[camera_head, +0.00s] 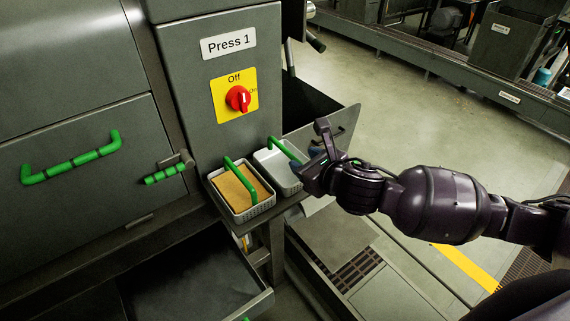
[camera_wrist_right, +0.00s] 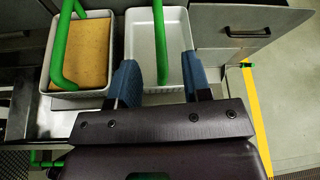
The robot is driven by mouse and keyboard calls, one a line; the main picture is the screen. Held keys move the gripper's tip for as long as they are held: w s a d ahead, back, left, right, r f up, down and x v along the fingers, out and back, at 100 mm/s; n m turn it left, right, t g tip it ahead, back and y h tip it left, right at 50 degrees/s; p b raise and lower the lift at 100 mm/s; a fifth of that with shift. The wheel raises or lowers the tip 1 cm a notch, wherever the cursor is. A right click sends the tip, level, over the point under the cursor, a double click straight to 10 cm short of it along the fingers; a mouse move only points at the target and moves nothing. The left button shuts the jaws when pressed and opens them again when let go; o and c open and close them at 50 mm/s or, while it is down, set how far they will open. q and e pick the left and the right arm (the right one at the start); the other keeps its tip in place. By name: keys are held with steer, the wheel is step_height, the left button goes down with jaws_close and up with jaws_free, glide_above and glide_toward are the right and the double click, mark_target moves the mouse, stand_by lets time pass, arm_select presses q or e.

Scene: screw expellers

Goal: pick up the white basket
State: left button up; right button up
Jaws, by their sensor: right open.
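Two white baskets with green handles stand side by side on a small shelf below the Press 1 panel. The empty white basket (camera_head: 270,165) is on the right in the head view; it also shows in the wrist view (camera_wrist_right: 176,30). Its green handle (camera_wrist_right: 160,40) runs between my right fingers. My right gripper (camera_head: 309,158) is open at this basket's right side; in the wrist view its blue fingers (camera_wrist_right: 162,80) overlap the basket's near end. Whether they touch the handle I cannot tell. My left gripper is not in view.
The other basket (camera_head: 264,204), holding a flat tan block, stands close on the left. The grey press panel (camera_head: 200,88) with a red knob (camera_head: 238,99) rises behind. An open drawer (camera_head: 262,299) lies below left. Open floor (camera_head: 420,110) lies to the right.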

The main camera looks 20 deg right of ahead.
mark_target(291, 155)
steer(key=shift+p+x, duration=0.4)
steer(key=shift+x, duration=2.85)
steer(key=shift+s+f, duration=0.1)
steer(key=shift+c, duration=0.3)
jaws_close()
